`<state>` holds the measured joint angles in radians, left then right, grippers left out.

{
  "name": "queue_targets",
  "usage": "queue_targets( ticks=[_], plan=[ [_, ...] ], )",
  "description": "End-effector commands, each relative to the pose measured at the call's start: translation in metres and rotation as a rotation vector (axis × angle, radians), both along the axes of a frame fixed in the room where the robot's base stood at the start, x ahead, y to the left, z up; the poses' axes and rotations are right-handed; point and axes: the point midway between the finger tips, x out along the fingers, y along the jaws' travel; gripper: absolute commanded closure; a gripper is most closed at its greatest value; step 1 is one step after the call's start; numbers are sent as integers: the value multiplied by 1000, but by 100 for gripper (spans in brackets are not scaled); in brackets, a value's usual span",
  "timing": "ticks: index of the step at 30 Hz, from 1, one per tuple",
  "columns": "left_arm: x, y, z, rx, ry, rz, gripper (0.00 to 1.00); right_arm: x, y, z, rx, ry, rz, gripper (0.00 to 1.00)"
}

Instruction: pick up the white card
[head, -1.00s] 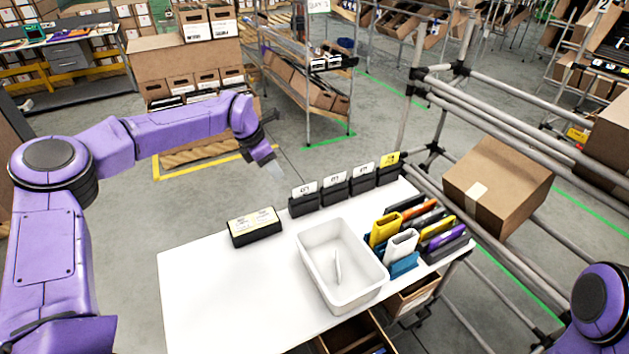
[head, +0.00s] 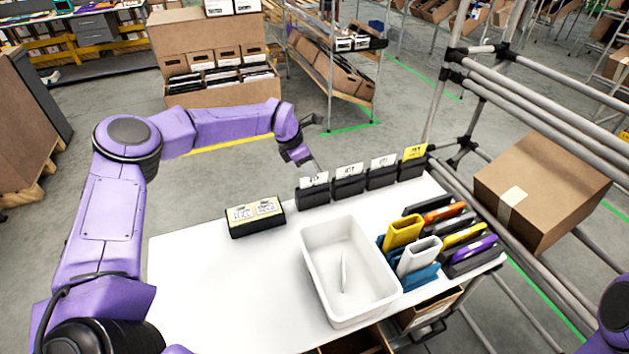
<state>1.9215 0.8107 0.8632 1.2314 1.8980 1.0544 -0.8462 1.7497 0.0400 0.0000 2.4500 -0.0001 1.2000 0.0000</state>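Three white cards stand in black holders in a row along the back of the white table: a left one (head: 314,180), a middle one (head: 349,170) and a right one (head: 383,161). A thin white upright piece (head: 344,272) is inside the white bin (head: 309,262); I cannot tell if it is a card. My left gripper (head: 316,167) points down just behind and above the leftmost white card, and its fingertips look close to that card's top. Whether they touch it or how far they are apart is too small to tell. My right gripper is out of view; only part of that arm shows at bottom right.
A yellow card (head: 415,152) stands in the rightmost holder. A black box with a yellow label (head: 256,217) lies left of the holders. Several coloured cases, one orange-yellow (head: 403,233), stand right of the bin. A carton (head: 540,190) sits tilted on the pipe rack. The table's left part is clear.

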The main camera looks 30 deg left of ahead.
Motion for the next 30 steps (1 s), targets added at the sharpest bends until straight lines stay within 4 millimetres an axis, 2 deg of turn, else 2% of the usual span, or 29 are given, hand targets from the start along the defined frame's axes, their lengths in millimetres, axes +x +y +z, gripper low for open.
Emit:
queue_targets(
  ticks=[2, 6, 13, 14, 16, 17, 30],
  plan=[
    [5, -3, -11, 3, 6, -1, 67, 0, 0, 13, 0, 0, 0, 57],
    [11, -7, -31, 0, 2, 1, 67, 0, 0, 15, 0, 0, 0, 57],
    [12, -8, -35, 0, 0, 0, 67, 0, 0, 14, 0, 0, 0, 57],
    [12, -8, -35, 0, 0, 0, 74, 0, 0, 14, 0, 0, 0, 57],
    [12, -8, -35, 0, 0, 0, 96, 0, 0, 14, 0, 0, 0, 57],
    [12, -8, -34, 1, 1, 0, 100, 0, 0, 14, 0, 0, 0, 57],
    [12, -8, -33, 0, 0, 0, 100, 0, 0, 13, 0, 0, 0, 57]
  ],
)
